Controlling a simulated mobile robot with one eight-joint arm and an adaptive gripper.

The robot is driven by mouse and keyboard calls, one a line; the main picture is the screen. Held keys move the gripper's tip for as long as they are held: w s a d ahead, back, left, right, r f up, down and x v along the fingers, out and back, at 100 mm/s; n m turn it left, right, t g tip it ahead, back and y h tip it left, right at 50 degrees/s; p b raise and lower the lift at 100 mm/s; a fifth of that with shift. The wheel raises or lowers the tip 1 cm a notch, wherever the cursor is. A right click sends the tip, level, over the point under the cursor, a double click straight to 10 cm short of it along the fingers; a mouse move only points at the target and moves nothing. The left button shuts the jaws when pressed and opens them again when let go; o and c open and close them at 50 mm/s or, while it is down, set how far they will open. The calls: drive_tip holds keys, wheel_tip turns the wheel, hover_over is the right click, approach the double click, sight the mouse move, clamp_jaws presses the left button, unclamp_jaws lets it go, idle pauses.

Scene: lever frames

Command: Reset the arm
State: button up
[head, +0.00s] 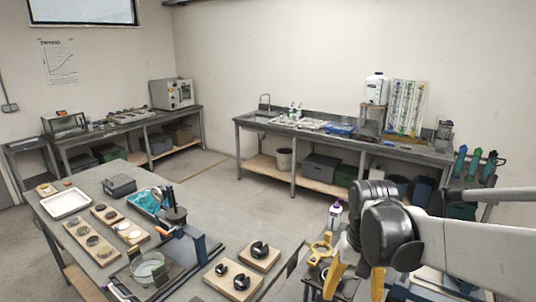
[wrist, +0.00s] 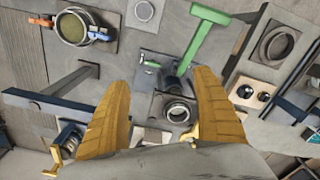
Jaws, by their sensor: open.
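My gripper (head: 356,284) is at the lower right of the head view, with its yellow fingers pointing down and my arm reaching in from the right. In the wrist view, its two ribbed yellow fingers (wrist: 163,82) are spread wide apart with nothing held between them. A green T-shaped handle (wrist: 203,38) lies beyond the fingers. A dark block with a round ring (wrist: 176,111) shows between them, lower down. I cannot tell how far below the fingers these things are.
The grey worktable (head: 75,208) at lower left bears a white tray (head: 66,203), wooden boards with dishes (head: 93,240) and dark ring pieces (head: 242,281). A sink bench (head: 345,139) stands along the back wall. Floor (head: 222,178) is clear between them. The wrist view shows a round pot (wrist: 72,27).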

drive_tip(key=s+f+n+t+b, duration=0.1)
drive_tip(key=s+f+t+b, duration=0.6)
drive_tip(key=b, duration=0.7)
wheel_tip(320, 180, down, 3)
drive_tip(key=s, duration=0.2)
drive_tip(key=shift+s+n, duration=0.3)
